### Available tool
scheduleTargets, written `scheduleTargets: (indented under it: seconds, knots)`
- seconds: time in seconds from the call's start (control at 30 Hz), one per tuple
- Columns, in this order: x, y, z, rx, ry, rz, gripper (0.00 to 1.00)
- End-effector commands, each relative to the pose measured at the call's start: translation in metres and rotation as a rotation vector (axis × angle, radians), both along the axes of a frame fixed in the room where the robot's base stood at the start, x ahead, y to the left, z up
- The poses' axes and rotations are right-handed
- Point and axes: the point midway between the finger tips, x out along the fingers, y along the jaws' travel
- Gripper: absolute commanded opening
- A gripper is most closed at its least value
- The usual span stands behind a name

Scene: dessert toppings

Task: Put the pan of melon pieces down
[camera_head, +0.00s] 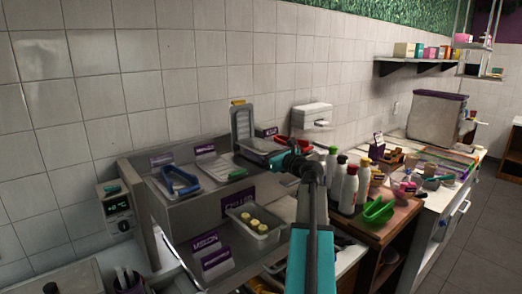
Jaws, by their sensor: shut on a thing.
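My gripper (283,160) is at the end of my teal and dark grey arm, over the right part of the steel counter. It is shut; the small, dark view of its fingertips hides exactly where it grips. A pale pan (256,147) lies right behind and left of the gripper, and its contents are too small to tell. A steel pan (272,236) with a few pale yellow pieces (254,223) is lower, in front of the upper shelf, tilted in the picture. I cannot tell whether those pieces are melon.
The stepped steel counter (187,219) has purple label cards (217,262). A tray with a blue-handled tool (180,181) is at left. A grey tray (242,122) stands against the wall. White bottles (348,190) and a green scoop (379,211) crowd the right.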

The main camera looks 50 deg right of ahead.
Motion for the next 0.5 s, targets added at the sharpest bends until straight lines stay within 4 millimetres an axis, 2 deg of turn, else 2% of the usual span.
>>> scheduleTargets:
  seconds: [0.17,0.2,0.3,0.5]
  knots:
    - [0.0000,0.0000,-0.0010,0.000,-0.002,0.000,0.41]
    - [0.0001,0.0001,-0.0019,0.000,0.000,0.000,0.77]
    - [0.0001,0.0002,-0.0018,0.000,0.000,0.000,0.94]
    - [0.0002,0.0002,-0.0018,0.000,0.000,0.000,0.94]
